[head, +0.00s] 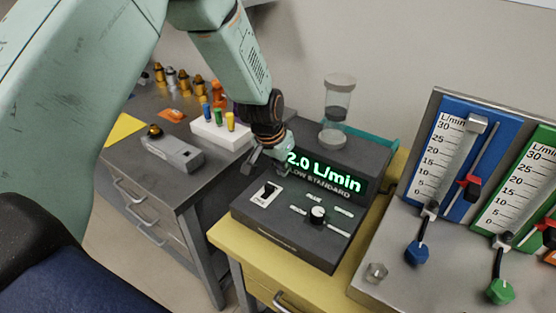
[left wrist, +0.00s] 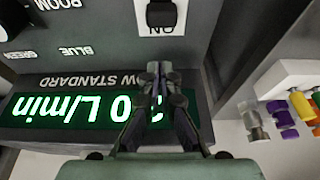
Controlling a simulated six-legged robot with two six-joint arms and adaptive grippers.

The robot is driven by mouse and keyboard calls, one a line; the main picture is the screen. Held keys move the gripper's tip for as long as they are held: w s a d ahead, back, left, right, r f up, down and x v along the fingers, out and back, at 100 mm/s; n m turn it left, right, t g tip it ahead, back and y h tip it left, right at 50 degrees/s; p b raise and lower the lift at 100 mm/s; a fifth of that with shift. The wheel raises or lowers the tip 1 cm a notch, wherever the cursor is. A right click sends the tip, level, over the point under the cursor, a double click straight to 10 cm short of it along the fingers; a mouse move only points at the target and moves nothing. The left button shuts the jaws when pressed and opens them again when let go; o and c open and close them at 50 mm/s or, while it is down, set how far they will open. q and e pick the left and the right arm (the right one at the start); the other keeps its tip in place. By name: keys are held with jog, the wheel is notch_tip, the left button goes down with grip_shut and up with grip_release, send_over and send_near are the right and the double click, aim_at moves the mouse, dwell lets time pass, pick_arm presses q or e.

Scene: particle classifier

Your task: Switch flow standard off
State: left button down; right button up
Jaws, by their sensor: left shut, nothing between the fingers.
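The flow standard (head: 290,225) is a dark grey box with a lit green display (head: 325,172) that shows 2.0 L/min. Its black rocker switch (head: 268,191) sits on a white plate at the left of the front panel. In the left wrist view the switch (left wrist: 161,14) is at the top, with "ON" on its plate. My left gripper (head: 266,165) is shut and empty, above the panel just behind the switch. In the left wrist view its fingertips (left wrist: 153,70) point towards the switch, apart from it, and cover part of the display (left wrist: 60,108). My right gripper is not in view.
A black-and-white knob (head: 318,214) is right of the switch. A clear cylinder (head: 338,108) stands on the box behind the display. Blue (head: 435,150) and green (head: 505,195) flowmeter panels stand at the right. A grey bench (head: 165,190) with small parts is at the left.

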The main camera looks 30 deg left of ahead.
aim_at(269, 188)
pick_arm(q)
jog(key=shift+s+a+f+p, duration=0.2)
jog(key=shift+s+p, duration=0.25)
jog(key=shift+s, duration=0.05)
jog(key=shift+s+a+f+p, duration=0.2)
jog(key=shift+s+p, duration=0.25)
jog(key=shift+s+r, duration=0.1)
jog(key=shift+s, duration=0.15)
jog(key=shift+s+d+r+p, duration=0.1)
jog(key=shift+s+p, duration=0.6)
jog(key=shift+w+f, duration=0.25)
jog(key=shift+s, duration=0.1)
